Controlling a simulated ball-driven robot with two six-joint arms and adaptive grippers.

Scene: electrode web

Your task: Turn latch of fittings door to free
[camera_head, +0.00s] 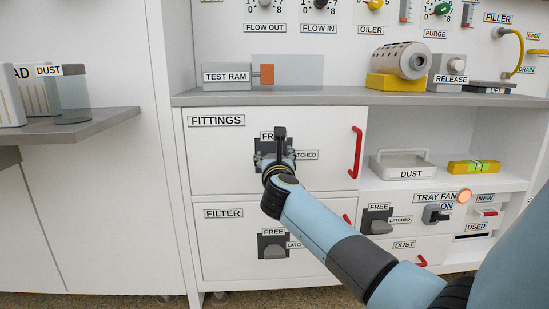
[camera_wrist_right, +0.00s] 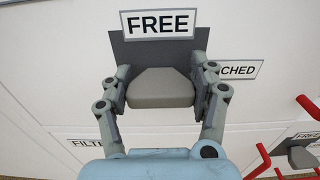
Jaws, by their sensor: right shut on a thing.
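The fittings door (camera_head: 220,155) is the upper white door of the cabinet and sits flush in its frame. Its grey latch knob (camera_wrist_right: 160,88) shows in the right wrist view, on a dark plate (camera_wrist_right: 122,50) with a FREE label (camera_wrist_right: 158,23) above and a partly covered LATCHED label (camera_wrist_right: 240,70) to the right. My right gripper (camera_wrist_right: 162,90) has a finger on each side of the knob, shut on it. In the head view my right gripper (camera_head: 277,160) covers most of the latch, so its turn angle is hard to read. My left gripper is out of view.
A red handle (camera_head: 356,152) stands at the door's right edge. The filter door (camera_head: 225,245) with its own latch (camera_head: 274,251) is below. A shelf (camera_head: 300,97) juts out above. To the right, an open shelf holds a dust tray (camera_head: 403,166) and a yellow block (camera_head: 473,167).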

